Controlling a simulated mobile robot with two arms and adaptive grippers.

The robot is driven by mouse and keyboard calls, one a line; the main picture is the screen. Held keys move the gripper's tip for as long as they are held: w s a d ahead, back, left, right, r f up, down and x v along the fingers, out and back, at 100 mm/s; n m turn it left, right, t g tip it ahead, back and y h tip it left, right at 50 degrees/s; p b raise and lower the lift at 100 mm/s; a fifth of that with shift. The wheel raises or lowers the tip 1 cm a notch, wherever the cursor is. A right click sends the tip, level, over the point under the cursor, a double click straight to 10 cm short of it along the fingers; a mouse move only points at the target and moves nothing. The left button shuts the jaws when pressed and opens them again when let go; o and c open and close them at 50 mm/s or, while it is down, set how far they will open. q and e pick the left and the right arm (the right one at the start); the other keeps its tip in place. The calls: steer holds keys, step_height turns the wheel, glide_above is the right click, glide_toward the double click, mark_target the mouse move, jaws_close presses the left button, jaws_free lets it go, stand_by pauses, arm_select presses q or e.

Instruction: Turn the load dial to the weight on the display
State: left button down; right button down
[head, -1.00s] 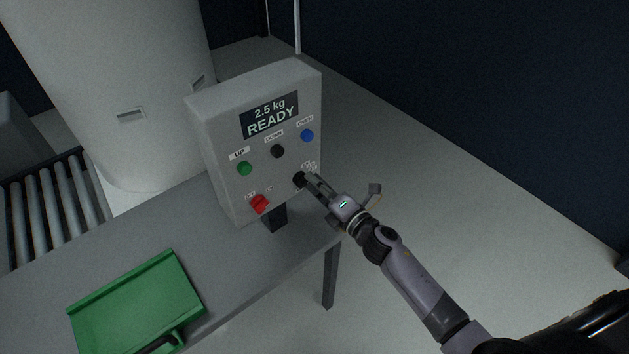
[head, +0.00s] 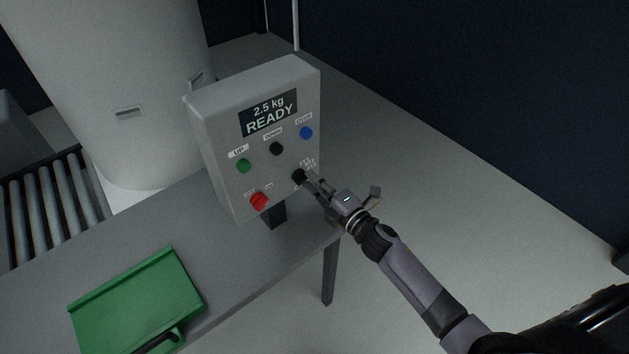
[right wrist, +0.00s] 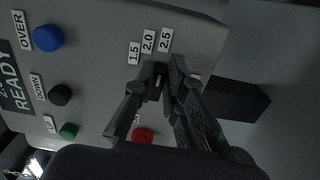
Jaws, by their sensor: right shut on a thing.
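The load dial (head: 298,176) is a small black knob low on the right of the grey control box (head: 222,152). The display (head: 268,113) reads "2.5 kg READY". My right gripper (head: 310,182) is shut on the dial; in the right wrist view its fingers (right wrist: 163,85) close around the knob and hide most of it. Labels 1.5, 2.0 and 2.5 (right wrist: 165,39) stand beside the dial in that view. Which label the dial points to is hidden. My left gripper is not in view.
The box also carries a green UP button (head: 243,166), a black DOWN button (head: 276,149), a blue OVER button (head: 306,133) and a red switch (head: 259,201). A green tray (head: 140,300) lies on the grey table (head: 60,265). A white tank (head: 110,70) stands behind.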

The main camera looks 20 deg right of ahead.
steer(key=shift+f, duration=0.1)
steer(key=c, duration=1.6)
jaws_free()
steer(key=shift+c, duration=0.2)
steer(key=shift+s, duration=0.1)
steer(key=v, duration=1.2)
